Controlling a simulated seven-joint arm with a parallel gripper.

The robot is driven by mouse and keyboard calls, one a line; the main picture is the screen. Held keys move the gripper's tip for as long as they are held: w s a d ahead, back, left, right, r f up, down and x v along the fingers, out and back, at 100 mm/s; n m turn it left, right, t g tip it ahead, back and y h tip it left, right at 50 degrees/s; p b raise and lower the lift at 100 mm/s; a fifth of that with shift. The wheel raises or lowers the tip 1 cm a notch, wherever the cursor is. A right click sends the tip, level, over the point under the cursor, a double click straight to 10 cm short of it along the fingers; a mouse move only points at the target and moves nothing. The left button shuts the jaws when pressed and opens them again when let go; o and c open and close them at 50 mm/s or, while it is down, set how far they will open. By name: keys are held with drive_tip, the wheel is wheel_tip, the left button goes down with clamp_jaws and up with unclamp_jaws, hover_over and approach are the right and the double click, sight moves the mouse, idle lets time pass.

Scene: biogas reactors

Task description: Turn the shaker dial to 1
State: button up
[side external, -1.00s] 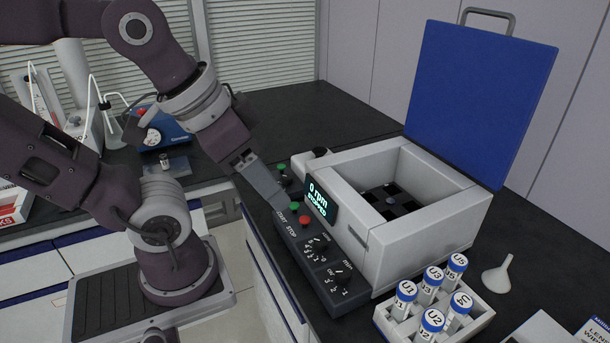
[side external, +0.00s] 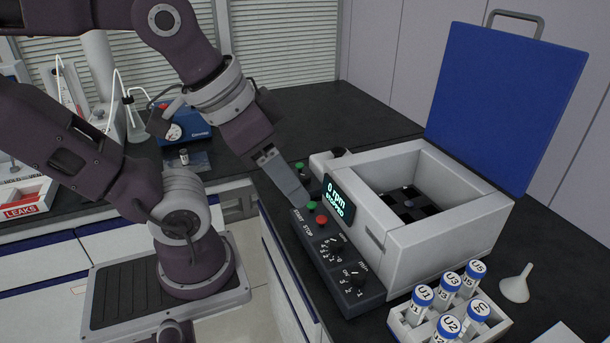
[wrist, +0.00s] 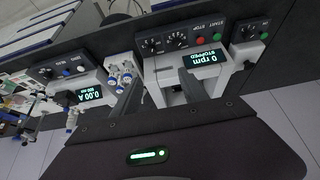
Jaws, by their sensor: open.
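The shaker (side external: 440,240) is a white box with an open blue lid (side external: 505,105) and a display reading 0 rpm STOPPED (side external: 339,201). Its dark front panel (side external: 348,300) carries a green START button, a red STOP button and two black dials, one nearer the buttons (side external: 331,248) and one nearer the front end (side external: 354,278). Their pointer settings are too small to read. The dials also show in the wrist view (wrist: 177,40). My gripper (side external: 302,203) is above the button end of the panel, apart from both dials. In the wrist view its fingers (wrist: 160,78) are spread and empty.
A white rack (side external: 408,326) of blue-capped bottles stands by the shaker's front end, with a white funnel (side external: 516,285) beside it. A blue device (side external: 185,130) sits on the back bench.

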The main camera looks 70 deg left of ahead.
wheel_tip(320, 180, up, 6)
drive_tip(key=f, duration=0.1)
drive_tip(key=w+a+r+g, duration=0.3)
drive_tip(key=w+a+r, duration=0.2)
drive_tip(key=w+a, duration=0.65)
drive_tip(key=g, duration=0.3)
hover_over(305, 175)
wheel_tip(305, 175, down, 6)
wheel_tip(305, 175, down, 28)
drive_tip(key=shift+d+r, duration=0.1)
drive_tip(key=shift+c, duration=0.4)
clamp_jaws()
